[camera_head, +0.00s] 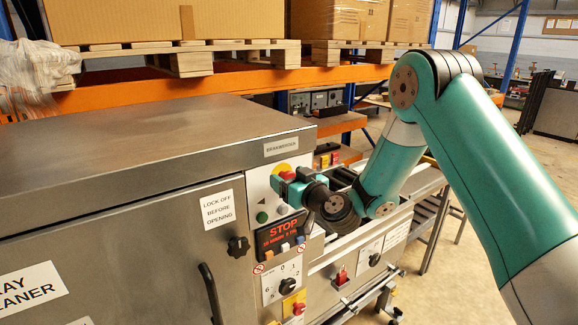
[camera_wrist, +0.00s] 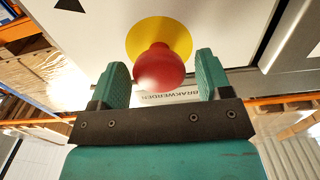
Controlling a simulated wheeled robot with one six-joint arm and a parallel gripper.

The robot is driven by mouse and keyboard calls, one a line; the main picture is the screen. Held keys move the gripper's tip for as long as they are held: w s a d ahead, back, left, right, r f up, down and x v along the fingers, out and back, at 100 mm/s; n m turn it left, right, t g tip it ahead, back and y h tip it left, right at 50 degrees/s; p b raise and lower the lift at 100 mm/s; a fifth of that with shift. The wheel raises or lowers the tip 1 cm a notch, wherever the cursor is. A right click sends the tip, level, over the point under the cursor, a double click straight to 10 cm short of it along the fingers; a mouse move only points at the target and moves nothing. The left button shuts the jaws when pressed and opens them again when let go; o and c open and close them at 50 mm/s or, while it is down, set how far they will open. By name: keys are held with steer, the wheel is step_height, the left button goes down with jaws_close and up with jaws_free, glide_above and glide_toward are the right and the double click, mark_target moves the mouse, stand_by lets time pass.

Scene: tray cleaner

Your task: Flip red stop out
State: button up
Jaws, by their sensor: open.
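The red stop is a round mushroom button (camera_wrist: 158,68) on a yellow disc (camera_wrist: 160,34) in the wrist view. In the head view the red button (camera_head: 287,175) is partly hidden by my gripper, at the top of the control panel. My gripper (camera_wrist: 161,72) is open, one finger on each side of the red button in the picture, with a visible gap on both sides. My gripper (camera_head: 283,183) also shows in the head view, close to the panel. How deep the button sits between the fingers I cannot tell.
Below are a black STOP display (camera_head: 284,232), a green button (camera_head: 262,217) and a numbered dial (camera_head: 283,281). A red switch (camera_head: 341,276) sits lower right. The steel cabinet (camera_head: 110,150) fills the left. Orange racking (camera_head: 220,82) with pallets stands behind.

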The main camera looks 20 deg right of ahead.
steer(key=shift+w, duration=0.15)
steer(key=shift+c, duration=0.2)
steer(key=c, duration=1.2)
steer(key=shift+s+f+b, duration=0.25)
steer(key=shift+b, duration=0.75)
steer(key=shift+s+d+r+b, duration=0.15)
steer(key=shift+s+b, duration=0.25)
steer(key=shift+b, duration=0.35)
steer(key=o, duration=1.2)
steer(key=shift+s+r, duration=0.1)
steer(key=shift+o, duration=0.2)
